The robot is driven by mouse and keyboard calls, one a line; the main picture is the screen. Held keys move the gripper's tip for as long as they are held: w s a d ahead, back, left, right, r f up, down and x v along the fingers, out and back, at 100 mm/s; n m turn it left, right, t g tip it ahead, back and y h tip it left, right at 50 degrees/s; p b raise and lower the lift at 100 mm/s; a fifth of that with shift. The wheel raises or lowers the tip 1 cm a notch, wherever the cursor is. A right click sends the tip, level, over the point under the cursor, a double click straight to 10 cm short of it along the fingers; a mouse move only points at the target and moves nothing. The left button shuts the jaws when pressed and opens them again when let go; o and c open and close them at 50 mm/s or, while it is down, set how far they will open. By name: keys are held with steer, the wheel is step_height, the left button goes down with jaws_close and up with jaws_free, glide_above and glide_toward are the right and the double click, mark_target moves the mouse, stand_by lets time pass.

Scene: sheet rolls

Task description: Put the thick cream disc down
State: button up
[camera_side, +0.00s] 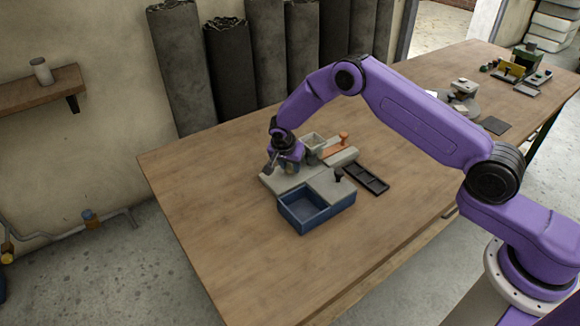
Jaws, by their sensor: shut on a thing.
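My gripper (281,168) is at the left part of the work, low over a pale grey block (275,184) on the wooden table. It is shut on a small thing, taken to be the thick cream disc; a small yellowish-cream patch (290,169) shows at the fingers. The disc's outline is too small and too covered by the gripper to make out. I cannot tell whether it touches the block below.
A blue open box (304,222) stands in front of the block. A pale square cup (313,146), an orange piece (335,151), a dark knob (338,174) and a black divided tray (366,180) are close by on the right. The table's left side is bare.

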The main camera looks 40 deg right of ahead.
step_height(320, 180, up, 2)
steer(key=shift+r, duration=0.2)
steer(key=s+d+r+n+t+y, duration=0.1)
steer(key=s+d+r+n, duration=0.2)
steer(key=s, duration=0.4)
steer(key=s+d+r+n+y, duration=0.1)
steer(key=s+r+n, duration=0.35)
steer(key=s, duration=0.25)
steer(key=s+d+r+n+t+y, duration=0.1)
steer(key=s+d+r+n, duration=0.2)
steer(key=s, duration=0.4)
steer(key=n+g+y, duration=0.3)
steer(key=n+y, duration=0.2)
steer(key=n, duration=1)
glide_above(298, 216)
steer(key=d, duration=0.1)
step_height(298, 216, down, 7)
steer(key=shift+s+d+f, duration=0.1)
steer(key=shift+f, duration=1.9)
steer(key=shift+s+d+f, duration=0.1)
steer(key=shift+f, duration=1.85)
